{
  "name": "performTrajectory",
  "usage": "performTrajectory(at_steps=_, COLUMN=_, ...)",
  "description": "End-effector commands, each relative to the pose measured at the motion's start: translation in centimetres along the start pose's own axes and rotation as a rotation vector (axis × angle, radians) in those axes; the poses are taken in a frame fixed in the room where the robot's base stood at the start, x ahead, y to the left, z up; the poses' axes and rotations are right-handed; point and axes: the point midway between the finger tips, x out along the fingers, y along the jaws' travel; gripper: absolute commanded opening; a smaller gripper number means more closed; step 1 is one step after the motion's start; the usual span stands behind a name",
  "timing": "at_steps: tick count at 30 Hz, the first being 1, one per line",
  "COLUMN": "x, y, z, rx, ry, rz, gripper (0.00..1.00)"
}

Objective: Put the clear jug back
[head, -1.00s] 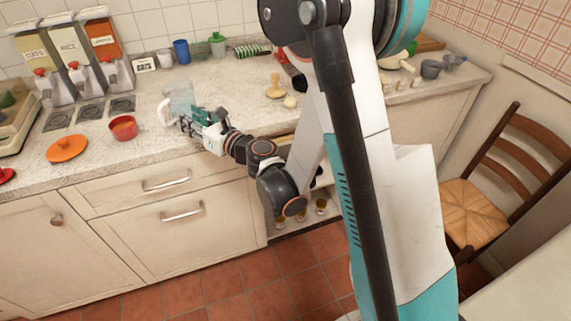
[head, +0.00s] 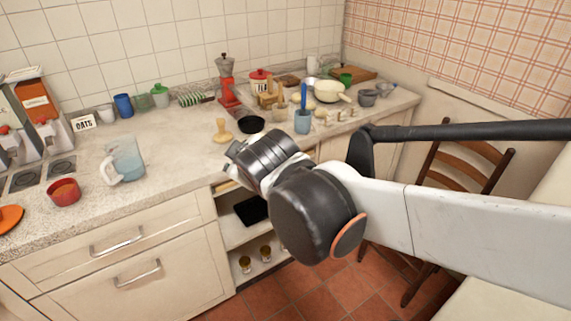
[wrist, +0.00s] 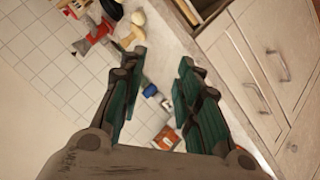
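The clear jug (head: 127,160), bluish and see-through with a white handle on its left, stands upright on the worktop (head: 165,180). My gripper (wrist: 163,57) is open in the wrist view, its green-padded fingers apart with nothing held between them. In the head view my gripper is hidden behind my own wrist joints, to the right of the jug and apart from it. I cannot make out the jug in the wrist view.
A red bowl (head: 64,192) sits left of the jug. A wooden pestle-like piece (head: 222,131), a black bowl (head: 250,123) and a blue-grey cup (head: 302,122) stand to the right. An open shelf (head: 240,225) below holds small jars. A chair (head: 455,180) stands at right.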

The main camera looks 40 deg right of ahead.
Motion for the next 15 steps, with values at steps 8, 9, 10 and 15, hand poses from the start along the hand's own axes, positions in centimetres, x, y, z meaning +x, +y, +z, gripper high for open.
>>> performTrajectory(at_steps=8, x=-6.1, y=-6.3, z=6.3, rx=0.461, ry=-0.204, rz=-0.216, gripper=0.31)
performTrajectory(at_steps=9, x=-6.7, y=-6.8, z=6.7, rx=0.498, ry=-0.223, rz=-0.234, gripper=0.31)
performTrajectory(at_steps=10, x=-7.0, y=-7.2, z=7.0, rx=0.520, ry=-0.235, rz=-0.245, gripper=0.31)
performTrajectory(at_steps=15, x=-7.9, y=-8.2, z=7.5, rx=0.578, ry=-0.267, rz=-0.273, gripper=0.31)
